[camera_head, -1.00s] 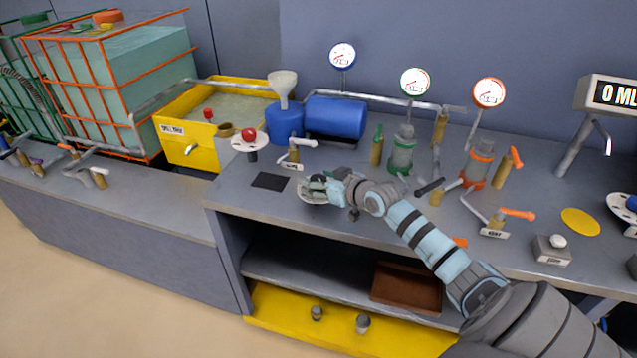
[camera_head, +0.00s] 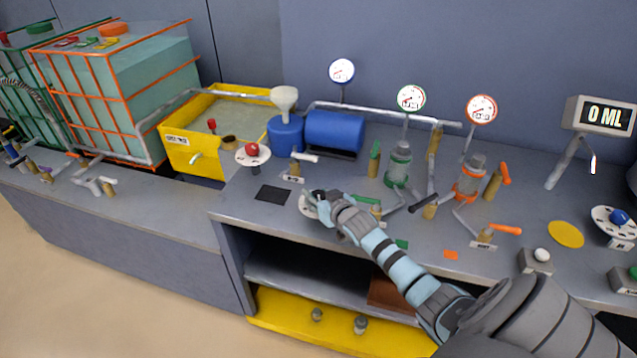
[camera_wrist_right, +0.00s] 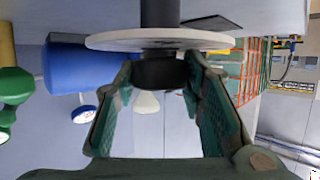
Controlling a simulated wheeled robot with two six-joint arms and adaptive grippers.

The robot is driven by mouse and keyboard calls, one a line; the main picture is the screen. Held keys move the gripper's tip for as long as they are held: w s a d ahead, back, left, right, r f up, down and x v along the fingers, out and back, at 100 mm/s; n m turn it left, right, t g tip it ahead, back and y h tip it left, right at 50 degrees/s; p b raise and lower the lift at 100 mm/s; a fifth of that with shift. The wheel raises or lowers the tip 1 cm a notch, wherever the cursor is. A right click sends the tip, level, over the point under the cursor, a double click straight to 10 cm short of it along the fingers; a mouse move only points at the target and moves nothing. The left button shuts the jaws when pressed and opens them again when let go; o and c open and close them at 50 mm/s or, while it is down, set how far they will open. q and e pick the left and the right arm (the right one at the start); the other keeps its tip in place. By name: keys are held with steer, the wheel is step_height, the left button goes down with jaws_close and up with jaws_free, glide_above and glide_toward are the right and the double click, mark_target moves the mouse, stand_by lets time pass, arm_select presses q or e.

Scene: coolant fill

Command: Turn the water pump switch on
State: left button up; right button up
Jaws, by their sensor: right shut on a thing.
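A rotary switch with a round white disc (camera_head: 306,208) stands at the front of the grey bench; its label is not readable. My right gripper (camera_head: 316,200) is at this disc in the head view and hides much of the switch. In the right wrist view the white disc (camera_wrist_right: 160,40) shows with a dark round knob (camera_wrist_right: 160,72) on it. The fingers of my right gripper (camera_wrist_right: 163,85) are on either side of the knob and shut on it. My left gripper is not in view.
A switch with a red knob (camera_head: 252,149) stands behind left, near a black pad (camera_head: 272,194). Valves and a blue tank (camera_head: 335,130) stand behind. A green-handled valve (camera_head: 369,202) is close to my right wrist. A blue-knobbed switch (camera_head: 619,217) is far right.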

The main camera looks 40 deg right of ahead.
steer(key=shift+a+r+m+h+p, duration=0.1)
steer(key=shift+r+m+h+p, duration=0.15)
steer(key=shift+m+h+p, duration=0.2)
steer(key=shift+f+m+h, duration=0.2)
steer(key=shift+m+h, duration=0.25)
steer(key=shift+w+f+m+g+h+b, duration=0.1)
steer(key=shift+f+m+g+h+b, duration=0.1)
steer(key=shift+m+g+h+b, duration=0.25)
steer(key=m+g+h+b, duration=0.3)
steer(key=m+g+b, duration=0.1)
steer(key=b, duration=0.4)
steer(key=m+g+h+b, duration=0.4)
steer(key=m+b, duration=0.1)
steer(key=b, duration=0.4)
steer(key=shift+f+m+g+h, duration=0.1)
steer(key=shift+m+g+h, duration=0.15)
steer(key=shift+m, duration=0.1)
arm_select(q)
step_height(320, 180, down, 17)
steer(key=b, duration=0.1)
arm_select(e)
steer(key=shift+r+m+g, duration=0.2)
steer(key=shift+m+g, duration=0.3)
steer(key=shift+g, duration=0.1)
steer(key=o, duration=1.2)
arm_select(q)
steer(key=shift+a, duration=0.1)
